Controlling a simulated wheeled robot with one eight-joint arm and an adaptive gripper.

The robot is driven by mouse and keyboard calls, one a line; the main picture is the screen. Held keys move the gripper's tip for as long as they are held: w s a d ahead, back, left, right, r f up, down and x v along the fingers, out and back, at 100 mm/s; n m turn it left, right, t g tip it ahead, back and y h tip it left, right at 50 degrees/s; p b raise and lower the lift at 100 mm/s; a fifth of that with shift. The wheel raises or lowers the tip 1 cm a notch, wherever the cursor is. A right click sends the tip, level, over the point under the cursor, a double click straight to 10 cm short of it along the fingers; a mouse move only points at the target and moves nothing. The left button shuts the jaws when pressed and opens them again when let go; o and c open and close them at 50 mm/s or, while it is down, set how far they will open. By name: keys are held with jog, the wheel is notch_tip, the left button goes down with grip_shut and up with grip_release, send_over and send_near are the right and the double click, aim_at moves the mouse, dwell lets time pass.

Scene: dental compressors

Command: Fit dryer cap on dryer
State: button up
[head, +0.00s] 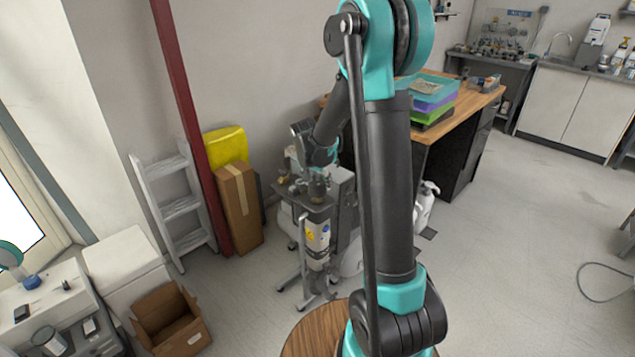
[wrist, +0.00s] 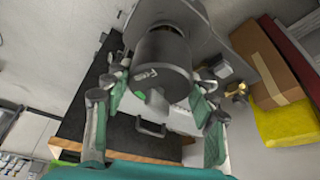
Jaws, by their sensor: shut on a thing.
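A dark grey round cap-like part, which I take to be the dryer cap (wrist: 160,62), fills the upper middle of the wrist view, with a small green mark on its near side. My gripper (wrist: 158,88) has its fingers on either side of this part and is shut on it. In the head view my gripper (head: 318,180) is low over the compressor stand, small and partly lost among other parts. A white cylinder with a yellow label, probably the dryer (head: 317,236), stands upright below it. Its top and any contact with the cap cannot be made out.
The stand's grey top plate (head: 303,196) lies around my gripper. A cardboard box (head: 238,208) and a yellow container (head: 226,146) stand left of it. A wooden-topped bench (head: 455,112) with stacked trays (head: 432,95) is to the right.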

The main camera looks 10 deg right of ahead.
jog(key=shift+f, duration=0.15)
jog(key=shift+f, duration=1.6)
jog(key=o, duration=1.3)
jog(key=v, duration=1.2)
jog(key=shift+a+f, duration=0.1)
